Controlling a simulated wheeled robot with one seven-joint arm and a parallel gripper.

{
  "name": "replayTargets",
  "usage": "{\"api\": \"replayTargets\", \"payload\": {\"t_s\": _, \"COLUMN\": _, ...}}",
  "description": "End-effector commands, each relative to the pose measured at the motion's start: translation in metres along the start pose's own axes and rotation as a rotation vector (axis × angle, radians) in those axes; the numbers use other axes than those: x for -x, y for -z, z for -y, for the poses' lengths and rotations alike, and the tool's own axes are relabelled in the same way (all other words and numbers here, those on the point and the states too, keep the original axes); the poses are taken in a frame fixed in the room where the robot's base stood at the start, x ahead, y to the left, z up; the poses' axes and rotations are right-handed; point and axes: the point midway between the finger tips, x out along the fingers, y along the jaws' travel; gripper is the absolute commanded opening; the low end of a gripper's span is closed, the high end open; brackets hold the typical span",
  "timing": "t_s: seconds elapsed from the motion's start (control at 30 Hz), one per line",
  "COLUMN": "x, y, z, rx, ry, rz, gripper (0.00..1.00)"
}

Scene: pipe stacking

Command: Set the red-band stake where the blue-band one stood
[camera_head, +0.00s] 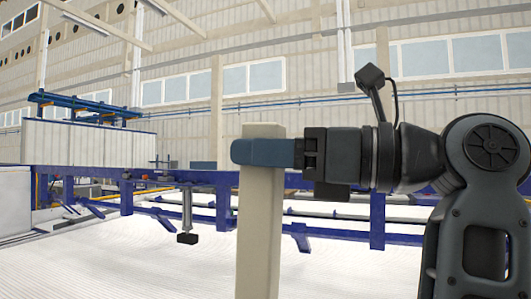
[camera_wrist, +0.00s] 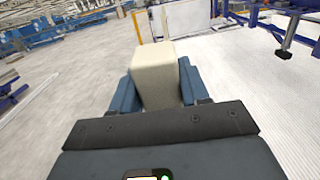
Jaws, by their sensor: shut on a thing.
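A pale beige square stake (camera_head: 260,230) stands upright in the middle of the head view, running out of the bottom of the frame. My gripper (camera_head: 258,152) reaches in from the right and is shut on it near its top. A short piece of the stake rises above the fingers. In the wrist view the stake's top (camera_wrist: 163,52) shows between the two blue-grey fingers of my gripper (camera_wrist: 160,88). No coloured band shows on the visible part of the stake, and its lower end is hidden. No other stake can be made out.
A blue steel frame (camera_head: 376,222) runs across behind the stake. A white panelled block (camera_head: 85,143) sits at the left. The pale ribbed floor (camera_wrist: 262,90) is open to the right in the wrist view, and blue racks (camera_wrist: 55,35) stand at the far left.

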Motion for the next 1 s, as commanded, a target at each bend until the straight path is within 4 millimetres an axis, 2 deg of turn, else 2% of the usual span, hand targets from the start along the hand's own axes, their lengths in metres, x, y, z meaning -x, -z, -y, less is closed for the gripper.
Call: {"api": "replayTargets", "payload": {"t_s": 1.0, "x": 0.0017, "y": -0.0006, "z": -0.0002, "rx": 0.008, "ry": 0.001, "rz": -0.041, "gripper": 0.0}}
